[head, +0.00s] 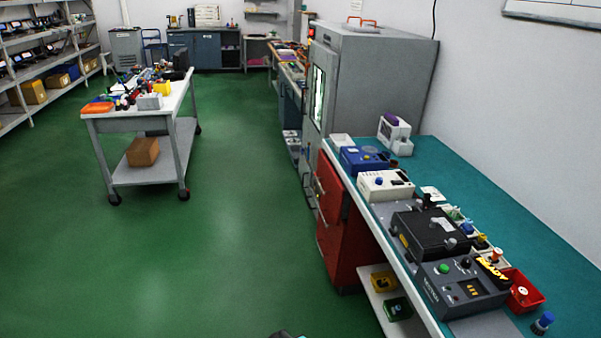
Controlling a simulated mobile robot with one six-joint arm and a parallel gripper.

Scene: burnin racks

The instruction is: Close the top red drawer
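The red drawer cabinet (347,245) stands under the near part of the teal-topped bench, its drawer fronts facing left into the aisle. The top red drawer (329,186) is at its upper end, just below the bench edge, with a pale handle on its front. It looks as if it juts out a little past the bench edge, but from this angle I cannot tell how far it is open. The lower red front is below it. My gripper's fingers do not show; only a small dark piece, likely of my arm, shows at the bottom edge.
The teal bench (456,178) carries a black device, a grey control box (462,290) and a red bin (522,290). An open shelf (377,281) with small boxes is under it. A grey oven cabinet (372,80) stands behind. A wheeled cart (150,178) stands left. The green floor between is clear.

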